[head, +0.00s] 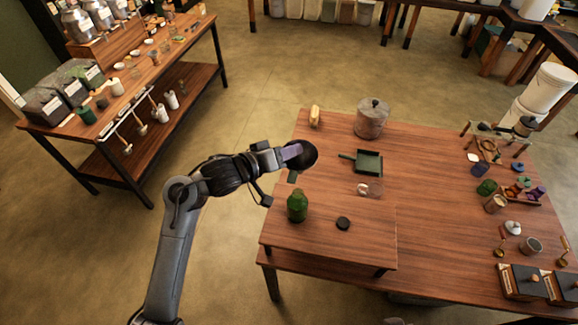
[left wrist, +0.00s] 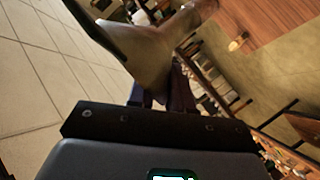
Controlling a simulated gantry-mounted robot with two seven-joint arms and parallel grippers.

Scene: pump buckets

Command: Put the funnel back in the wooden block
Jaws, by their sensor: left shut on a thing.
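My left gripper (head: 290,157) is shut on the funnel (head: 305,155), which shows as a dark round shape in the head view. The gripper holds it in the air above the left edge of the table, behind a green bottle. In the left wrist view the funnel (left wrist: 150,60) is a large grey-brown cone, partly cut off at the top, with the gripper fingers (left wrist: 163,98) at its narrow part. A small wooden rack (head: 517,198) with purple and blue pieces stands at the right side of the table; I cannot tell whether it is the wooden block. My right gripper is not in view.
The green bottle (head: 297,207) and a black disc (head: 343,223) stand on a raised board.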

